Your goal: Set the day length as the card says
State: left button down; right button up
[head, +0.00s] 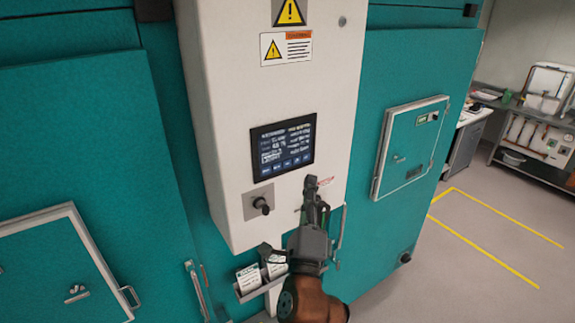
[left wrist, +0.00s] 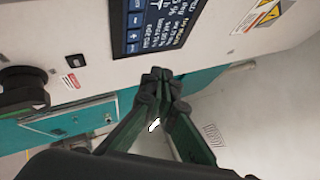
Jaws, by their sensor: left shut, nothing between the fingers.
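A dark touch screen (head: 283,147) with small white text is set in the white control box (head: 222,80); in the left wrist view the screen (left wrist: 160,25) shows blue plus and minus keys. A black knob (head: 262,206) sits below the screen's left part; it also shows in the left wrist view (left wrist: 22,92). My left gripper (head: 311,184) is shut and empty, its fingertips below the screen's lower right corner; whether they touch the panel I cannot tell.
Teal chamber walls flank the box. A small hatch (head: 410,146) is at the right and a grey-framed door (head: 62,265) at the lower left. Warning labels (head: 286,48) are above the screen. Clear floor with yellow lines (head: 500,213) lies at the right.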

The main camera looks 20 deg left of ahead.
aim_at(287, 164)
pick_arm(q)
jog(key=shift+w+a, duration=1.05)
jog(key=shift+a, duration=0.25)
jog(key=shift+w+a, duration=1)
jog(key=shift+a, duration=0.25)
pick_arm(e)
jog(key=shift+w+f, duration=0.1)
jog(key=shift+w, duration=0.3)
jog(key=shift+s, duration=0.1)
pick_arm(q)
jog(key=shift+w+a, duration=0.2)
jog(key=shift+a, duration=0.15)
pick_arm(e)
jog(key=shift+r, duration=0.25)
pick_arm(q)
jog(key=shift+w+a+p, duration=0.2)
jog(key=shift+a+p, duration=0.05)
jog(key=shift+p, duration=0.15)
pick_arm(e)
jog(key=shift+r, duration=0.1)
pick_arm(q)
jog(key=shift+d, duration=0.1)
jog(key=shift+s+d, duration=0.45)
jog(key=shift+d, duration=0.1)
pick_arm(e)
jog(key=shift+r, duration=0.25)
